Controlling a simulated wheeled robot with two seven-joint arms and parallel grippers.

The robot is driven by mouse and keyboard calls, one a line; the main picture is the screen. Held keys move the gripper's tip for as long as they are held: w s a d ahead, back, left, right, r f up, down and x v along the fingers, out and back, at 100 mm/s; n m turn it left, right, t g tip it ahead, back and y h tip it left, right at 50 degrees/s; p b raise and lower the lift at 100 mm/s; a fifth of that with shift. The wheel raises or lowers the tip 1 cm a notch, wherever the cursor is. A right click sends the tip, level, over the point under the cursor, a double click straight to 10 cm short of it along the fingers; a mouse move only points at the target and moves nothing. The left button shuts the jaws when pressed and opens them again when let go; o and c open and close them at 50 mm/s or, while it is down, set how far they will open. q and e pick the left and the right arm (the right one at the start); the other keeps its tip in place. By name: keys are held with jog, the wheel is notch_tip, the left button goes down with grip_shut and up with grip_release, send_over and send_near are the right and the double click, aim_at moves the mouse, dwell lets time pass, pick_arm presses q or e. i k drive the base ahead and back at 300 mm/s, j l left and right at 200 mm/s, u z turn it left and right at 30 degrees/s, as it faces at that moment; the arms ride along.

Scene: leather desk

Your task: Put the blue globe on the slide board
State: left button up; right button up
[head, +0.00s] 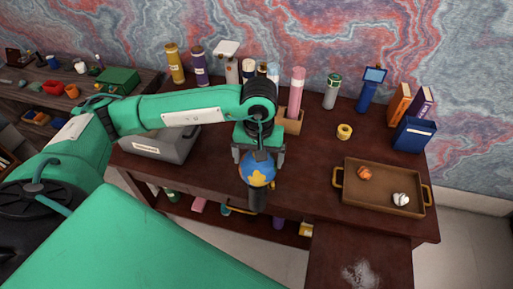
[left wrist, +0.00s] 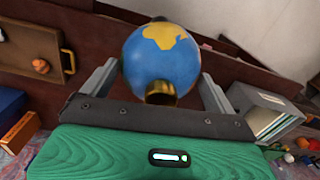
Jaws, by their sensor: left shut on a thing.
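The blue globe (head: 258,170), with yellow land shapes, is in my left gripper (head: 258,157), over the desk's front edge. In the left wrist view the globe (left wrist: 160,60) sits between the two fingers, with a brass-coloured part (left wrist: 161,93) toward the palm. A dark cylindrical part shows below the globe in the head view. The slide board (head: 328,258) juts out from the desk front at the lower right, below and to the right of the globe. A whitish powdery patch lies on it. My right gripper is not in view.
A brown tray (head: 350,200) with an orange and a white crumpled piece stands on the desk's right side. A yellow ring (head: 344,131) lies behind it. Bottles and books line the back. A grey box (head: 165,145) stands left. Most of the slide board is clear.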

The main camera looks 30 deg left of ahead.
aim_at(362, 261)
jog(key=i+j, duration=0.15)
jog(key=j, duration=0.15)
jog(key=i+j, duration=0.1)
jog(key=j, duration=0.15)
jog(key=j+z, duration=0.1)
jog(key=z, duration=1.8)
jog(key=i+j, duration=0.05)
